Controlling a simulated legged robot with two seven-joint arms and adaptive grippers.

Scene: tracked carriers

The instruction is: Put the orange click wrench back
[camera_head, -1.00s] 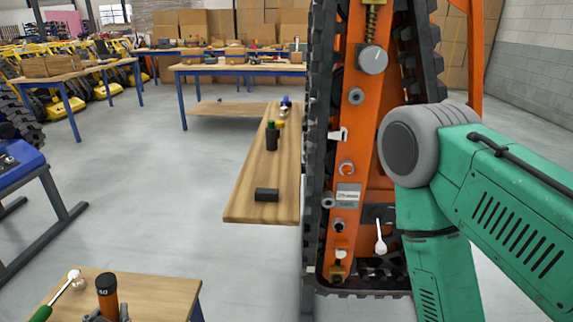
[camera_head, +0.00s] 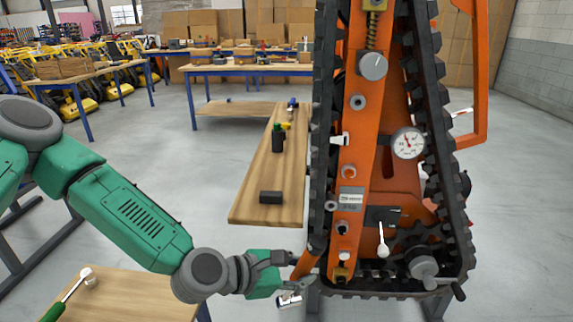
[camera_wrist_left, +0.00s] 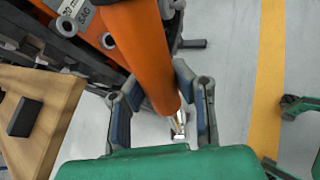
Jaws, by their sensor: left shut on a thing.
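My left gripper (camera_head: 291,270) is shut on the orange click wrench (camera_head: 307,261), in front of the lower left corner of the tracked carrier (camera_head: 352,180). The wrench is tilted, with its shiny metal end (camera_head: 290,299) low and its orange body rising to the right. In the left wrist view the wrench (camera_wrist_left: 145,55) lies between the dark fingers, its far part overlapping the carrier. I cannot tell whether it touches the track.
A wooden plank (camera_head: 262,190) beside the carrier holds a black block (camera_head: 270,197) and a dark green-topped bottle (camera_head: 277,137). A wooden table (camera_head: 135,297) at the lower left holds a green-handled tool (camera_head: 66,299). A white-faced gauge (camera_head: 408,143) is on the carrier. Floor between is clear.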

